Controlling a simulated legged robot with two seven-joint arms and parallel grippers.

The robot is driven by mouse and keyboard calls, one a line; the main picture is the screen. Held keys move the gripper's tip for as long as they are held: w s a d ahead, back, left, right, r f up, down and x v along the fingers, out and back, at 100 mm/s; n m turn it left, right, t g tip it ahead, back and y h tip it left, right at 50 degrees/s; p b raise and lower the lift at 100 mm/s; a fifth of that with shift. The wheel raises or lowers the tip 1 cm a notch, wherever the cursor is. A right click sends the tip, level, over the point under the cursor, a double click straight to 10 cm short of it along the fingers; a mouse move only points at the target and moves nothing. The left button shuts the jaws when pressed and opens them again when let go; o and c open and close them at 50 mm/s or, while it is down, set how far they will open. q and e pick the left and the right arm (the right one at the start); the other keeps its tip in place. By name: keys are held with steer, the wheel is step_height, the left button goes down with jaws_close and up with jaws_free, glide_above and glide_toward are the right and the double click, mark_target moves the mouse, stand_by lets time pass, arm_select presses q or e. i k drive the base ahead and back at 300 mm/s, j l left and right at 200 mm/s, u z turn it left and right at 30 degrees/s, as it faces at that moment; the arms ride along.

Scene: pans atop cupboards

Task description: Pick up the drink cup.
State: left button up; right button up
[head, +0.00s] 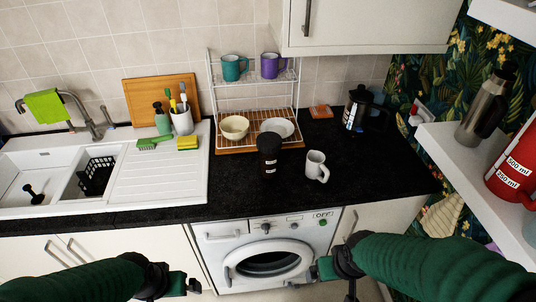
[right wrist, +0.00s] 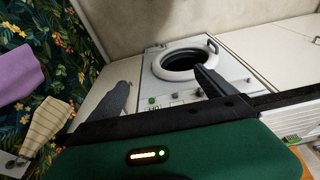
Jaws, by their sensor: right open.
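A dark drink cup (head: 269,155) with a small pale label stands upright on the black worktop (head: 225,195), in front of the dish rack, in the head view. My left gripper (head: 182,285) is low at the front left, below the worktop edge, and its jaws are not clear. My right gripper (head: 324,271) is low in front of the washing machine, below and to the right of the cup. In the right wrist view my right gripper (right wrist: 163,80) has its fingers spread with nothing between them. The cup does not show in that view.
Behind are a rack (head: 250,101) with bowls and mugs, and a black press pot (head: 362,108). A shelf (head: 480,190) with bottles juts in at right. The sink (head: 50,185) is left. The worktop's front right is clear.

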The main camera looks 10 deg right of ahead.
mark_target(269, 163)
steer(key=i+j+u, duration=0.3)
steer(key=i, duration=0.25)
steer(key=i+u, duration=0.35)
steer(key=i, duration=0.15)
